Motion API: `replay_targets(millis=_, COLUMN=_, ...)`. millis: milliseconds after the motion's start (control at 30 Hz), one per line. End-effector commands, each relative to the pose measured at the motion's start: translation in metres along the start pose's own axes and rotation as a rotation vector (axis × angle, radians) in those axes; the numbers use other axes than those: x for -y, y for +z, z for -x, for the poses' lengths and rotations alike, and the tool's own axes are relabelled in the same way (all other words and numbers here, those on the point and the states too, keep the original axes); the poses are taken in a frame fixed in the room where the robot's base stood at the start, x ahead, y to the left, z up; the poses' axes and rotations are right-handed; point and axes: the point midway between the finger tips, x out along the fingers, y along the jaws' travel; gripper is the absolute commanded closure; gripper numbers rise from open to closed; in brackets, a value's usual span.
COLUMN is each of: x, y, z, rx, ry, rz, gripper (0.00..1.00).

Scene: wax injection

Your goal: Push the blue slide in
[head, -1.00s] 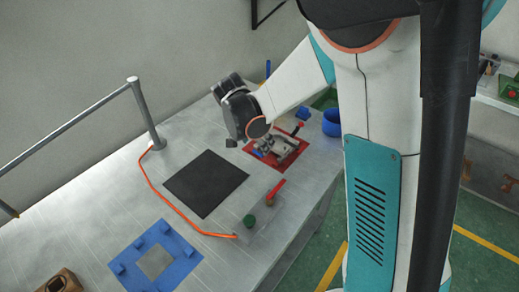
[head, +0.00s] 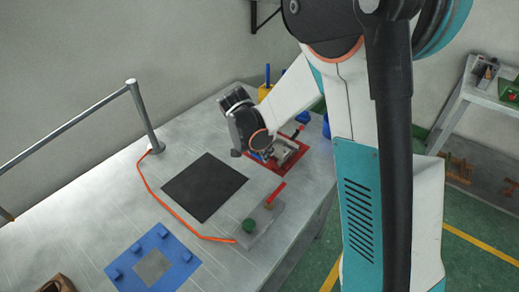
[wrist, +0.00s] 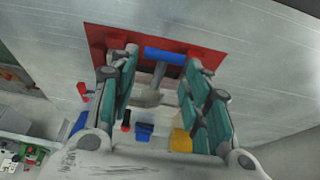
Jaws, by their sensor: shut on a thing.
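The blue slide (wrist: 166,56) shows in the wrist view as a blue crossbar on a grey stem, over the red base plate (wrist: 97,38).
A black mat (head: 203,187) lies left of the fixture. A grey block (head: 262,222) with a green knob and red lever stands in front. A blue plate (head: 125,257) lies front left. A metal rail (head: 70,129) runs along the left. An orange cable crosses the table.

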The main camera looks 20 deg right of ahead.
Motion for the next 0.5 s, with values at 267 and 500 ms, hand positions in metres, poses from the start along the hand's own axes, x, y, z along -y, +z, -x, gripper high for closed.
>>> replay_targets(millis=267, x=-0.001, y=-0.02, z=-0.008, rx=0.0, ry=0.002, rz=-0.003, gripper=0.99)
replay_targets(millis=500, x=0.0, y=-0.022, z=-0.009, rx=0.0, ry=0.001, rz=0.0, gripper=0.99)
